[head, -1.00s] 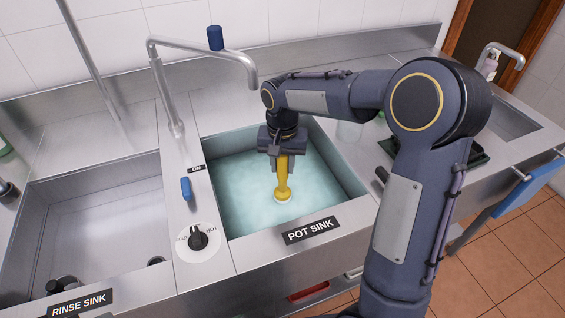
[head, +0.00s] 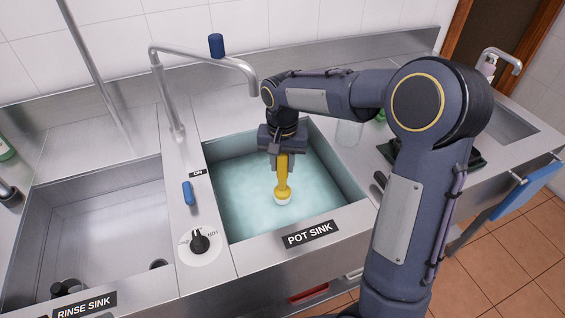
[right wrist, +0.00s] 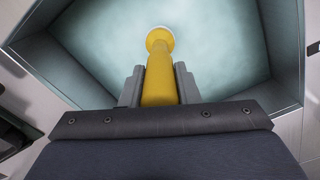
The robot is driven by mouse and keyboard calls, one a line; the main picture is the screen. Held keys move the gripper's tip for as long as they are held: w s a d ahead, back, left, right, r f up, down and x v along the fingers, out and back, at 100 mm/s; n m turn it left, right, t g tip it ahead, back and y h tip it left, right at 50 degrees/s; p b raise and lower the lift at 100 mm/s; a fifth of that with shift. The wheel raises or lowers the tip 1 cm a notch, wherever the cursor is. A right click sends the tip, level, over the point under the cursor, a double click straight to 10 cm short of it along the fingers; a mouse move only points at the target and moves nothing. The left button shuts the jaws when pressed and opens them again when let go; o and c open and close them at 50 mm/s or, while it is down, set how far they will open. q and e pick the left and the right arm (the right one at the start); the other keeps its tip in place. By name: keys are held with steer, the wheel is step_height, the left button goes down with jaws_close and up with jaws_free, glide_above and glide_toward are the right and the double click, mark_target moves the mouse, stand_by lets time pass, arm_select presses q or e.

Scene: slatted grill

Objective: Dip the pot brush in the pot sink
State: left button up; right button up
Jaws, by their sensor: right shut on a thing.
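The pot brush (head: 283,180) is yellow with a white end and points down, roughly upright. My right gripper (head: 282,162) is shut on its handle and holds it over the pot sink (head: 222,151). The right wrist view also shows the yellow brush (right wrist: 160,75) between the two grey fingers of the right gripper (right wrist: 160,88). The pot sink holds pale blue-green water. The brush's white end is low, at or close to the water; I cannot tell whether it touches. My left gripper is not in view.
A tap (head: 205,55) arches over the pot sink's left back. A rinse sink (head: 95,230) lies to the left, with a round dial (head: 199,242) and a blue lever (head: 188,193) between. A clear glass-like item (head: 349,132) stands right of the pot sink.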

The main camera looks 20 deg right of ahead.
step_height(320, 180, up, 14)
steer(key=p, duration=1)
steer(key=shift+p, duration=0.4)
steer(key=shift+f, duration=0.1)
stand_by(0.5)
